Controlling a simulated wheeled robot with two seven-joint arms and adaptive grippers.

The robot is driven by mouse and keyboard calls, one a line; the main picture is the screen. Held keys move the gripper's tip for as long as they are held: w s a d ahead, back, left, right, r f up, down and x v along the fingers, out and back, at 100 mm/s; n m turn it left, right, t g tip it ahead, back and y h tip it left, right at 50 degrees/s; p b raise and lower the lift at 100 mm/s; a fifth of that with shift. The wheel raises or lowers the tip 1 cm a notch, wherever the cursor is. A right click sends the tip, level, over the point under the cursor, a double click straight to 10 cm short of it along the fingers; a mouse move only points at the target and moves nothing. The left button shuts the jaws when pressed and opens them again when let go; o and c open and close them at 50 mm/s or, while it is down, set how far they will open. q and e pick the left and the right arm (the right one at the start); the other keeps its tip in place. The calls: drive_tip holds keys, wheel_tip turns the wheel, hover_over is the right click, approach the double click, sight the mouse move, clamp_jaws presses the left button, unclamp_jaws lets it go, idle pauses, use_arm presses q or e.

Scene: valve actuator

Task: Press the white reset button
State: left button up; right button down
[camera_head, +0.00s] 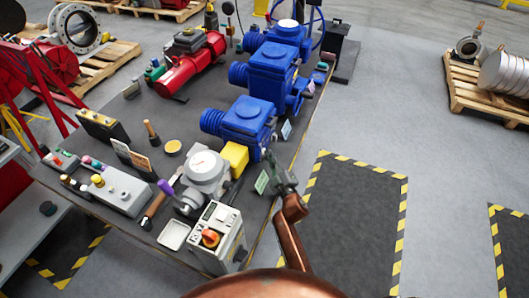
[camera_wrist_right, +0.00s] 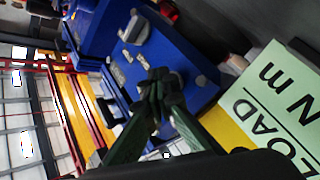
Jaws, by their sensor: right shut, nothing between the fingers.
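My right gripper (camera_head: 271,160) is shut and empty, beside the right side of the nearest blue actuator (camera_head: 246,119). In the right wrist view the dark green fingers meet at their tips (camera_wrist_right: 158,82), in front of a blue housing (camera_wrist_right: 165,50) with grey round fittings. The tips overlap one grey fitting (camera_wrist_right: 176,79); I cannot tell if they touch it. A white-faced control box (camera_head: 215,237) with an orange knob (camera_head: 210,238) stands at the table's front. I cannot clearly make out a white reset button in either view. My left gripper is not in view.
A pale green label card (camera_wrist_right: 275,110) stands near the right gripper. A gauge (camera_head: 203,167), a yellow block (camera_head: 236,155) and a grey button box (camera_head: 112,192) are on the dark table. More blue actuators stand behind.

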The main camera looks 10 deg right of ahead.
drive_tip(key=shift+s, duration=0.1)
drive_tip(key=shift+s+d+p, duration=0.45)
drive_tip(key=shift+d, duration=0.25)
drive_tip(key=shift+s+d+r+p, duration=0.1)
drive_tip(key=shift+s+d+p, duration=0.4)
drive_tip(key=shift+d, duration=0.35)
drive_tip(key=shift+s+d+p, duration=0.3)
drive_tip(key=shift+s+d, duration=0.15)
drive_tip(key=shift+d, duration=0.2)
drive_tip(key=shift+s+d+p, duration=0.3)
drive_tip(key=shift+s+d, duration=0.15)
drive_tip(key=shift+d, duration=0.15)
